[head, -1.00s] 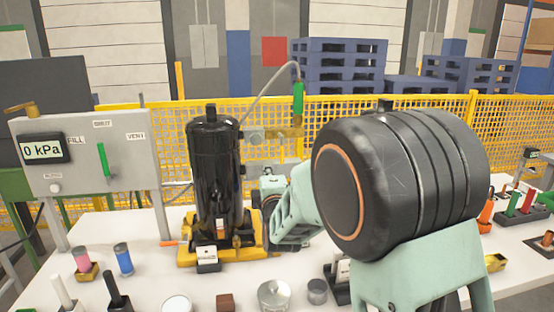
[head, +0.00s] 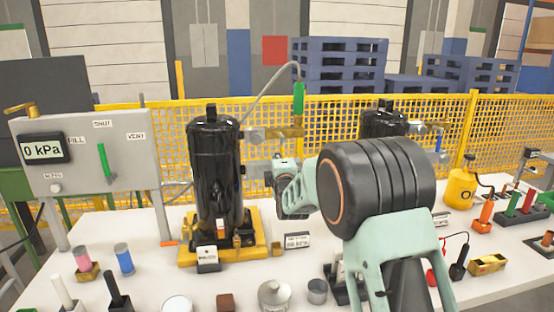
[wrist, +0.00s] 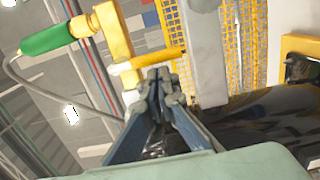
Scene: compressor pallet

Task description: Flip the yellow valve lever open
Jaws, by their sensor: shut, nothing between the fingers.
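The yellow valve lever (wrist: 147,63) shows in the wrist view as a short bar below a brass valve body (wrist: 115,35). In the head view the brass valve (head: 290,132) sits beside the top of the black compressor (head: 215,175), with a green hose fitting (head: 299,98) above it. My gripper (wrist: 158,76) is shut and empty, its fingertips right at the lever's lower edge in the wrist view. I cannot tell whether they touch it. In the head view my gripper (head: 281,163) is just below the valve, its fingertips small and hard to make out.
A grey panel (head: 80,155) with a green handle and a gauge reading 0 kPa stands at the left. A second black compressor (head: 384,124) is partly hidden behind my arm. Cups and small parts crowd the white table's front (head: 150,285). A yellow mesh fence (head: 340,110) runs behind.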

